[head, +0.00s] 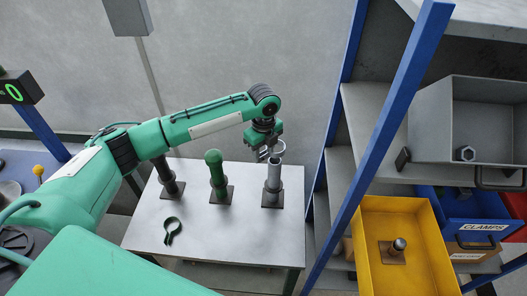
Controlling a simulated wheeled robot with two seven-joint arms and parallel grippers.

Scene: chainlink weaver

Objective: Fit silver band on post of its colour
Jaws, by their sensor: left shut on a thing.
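A small table (240,236) bears three upright posts on square dark bases: a dark grey post (166,176) on the left, a green post (216,172) in the middle and a silver post (273,184) on the right. My left gripper (267,153) is at the top of the silver post and shut on the silver band (277,146). The band is a thin ring at the post's top end; I cannot tell whether it is around the post or just above it. The jaws partly hide it. My right gripper is not in view.
A dark open band (172,230) lies on the table's front left. A blue shelf upright (388,130) stands right of the table. Beyond it are a yellow bin (374,275) with a short post, a grey bin (480,112) with a nut, and a blue clamps bin (452,209).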

